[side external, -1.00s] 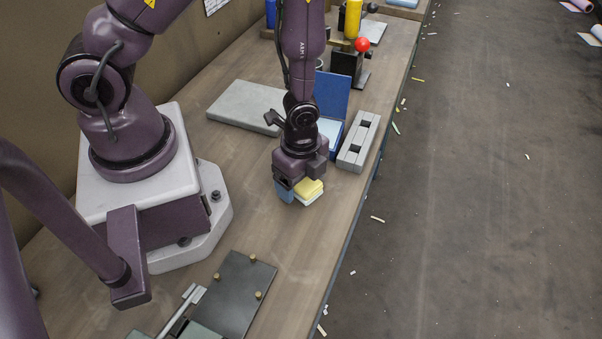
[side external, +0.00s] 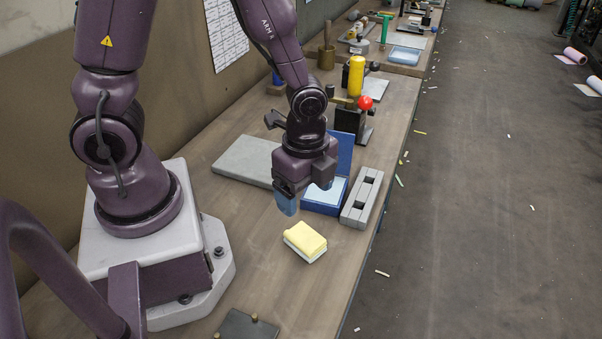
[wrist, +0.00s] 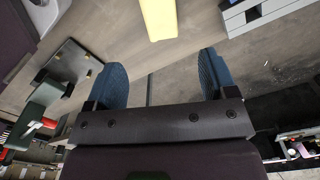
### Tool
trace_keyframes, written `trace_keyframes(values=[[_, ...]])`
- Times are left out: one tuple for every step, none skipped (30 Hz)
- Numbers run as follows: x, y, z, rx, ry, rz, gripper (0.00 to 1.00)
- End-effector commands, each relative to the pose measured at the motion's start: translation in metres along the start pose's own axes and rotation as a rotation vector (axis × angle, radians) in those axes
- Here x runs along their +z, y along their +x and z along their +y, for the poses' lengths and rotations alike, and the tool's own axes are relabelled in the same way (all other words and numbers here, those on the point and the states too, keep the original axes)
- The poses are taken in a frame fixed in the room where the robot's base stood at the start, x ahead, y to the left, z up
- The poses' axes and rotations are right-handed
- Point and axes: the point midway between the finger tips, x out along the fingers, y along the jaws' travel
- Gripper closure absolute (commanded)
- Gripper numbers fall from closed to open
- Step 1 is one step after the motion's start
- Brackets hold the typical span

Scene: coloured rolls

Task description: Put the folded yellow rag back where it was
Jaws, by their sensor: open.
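The folded yellow rag (side external: 306,239) lies on the wooden bench with a pale layer under it, in front of the blue box. My gripper (side external: 304,200) is open and empty, above the rag and apart from it, with blue fingers. In the wrist view the rag (wrist: 158,18) shows at the top edge, partly cut off, beyond the spread fingertips (wrist: 161,72).
A blue open box (side external: 322,207) and a grey slotted block (side external: 361,199) stand just behind the rag. A grey slab (side external: 243,160) lies to the left. A dark plate with brass pegs (side external: 246,326) is at the front. Bare bench surrounds the rag.

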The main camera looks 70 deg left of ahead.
Motion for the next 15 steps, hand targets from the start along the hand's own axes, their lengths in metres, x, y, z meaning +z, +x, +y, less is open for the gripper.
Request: trace_keyframes(values=[[0.000, -0.001, 0.000, 0.000, 0.000, 0.000, 0.22], [0.000, -0.002, 0.000, 0.000, 0.000, 0.000, 0.22], [0.000, -0.003, 0.000, -0.003, -0.004, 0.001, 0.22], [0.000, -0.005, -0.001, -0.007, -0.011, 0.003, 0.22], [0.000, -0.008, -0.002, -0.013, -0.024, 0.005, 0.22], [0.001, -0.014, -0.004, -0.025, -0.049, 0.010, 0.22], [0.001, -0.021, -0.005, -0.037, -0.076, 0.015, 0.22], [0.002, -0.029, -0.008, -0.053, -0.110, 0.022, 0.22], [0.003, -0.042, -0.010, -0.076, -0.165, 0.034, 0.22], [0.005, -0.053, -0.012, -0.096, -0.213, 0.046, 0.22], [0.006, -0.065, -0.013, -0.116, -0.266, 0.059, 0.22], [0.009, -0.081, -0.013, -0.142, -0.342, 0.080, 0.22], [0.012, -0.094, -0.013, -0.161, -0.401, 0.098, 0.22], [0.014, -0.106, -0.012, -0.178, -0.460, 0.116, 0.22], [0.018, -0.122, -0.009, -0.200, -0.539, 0.144, 0.22]])
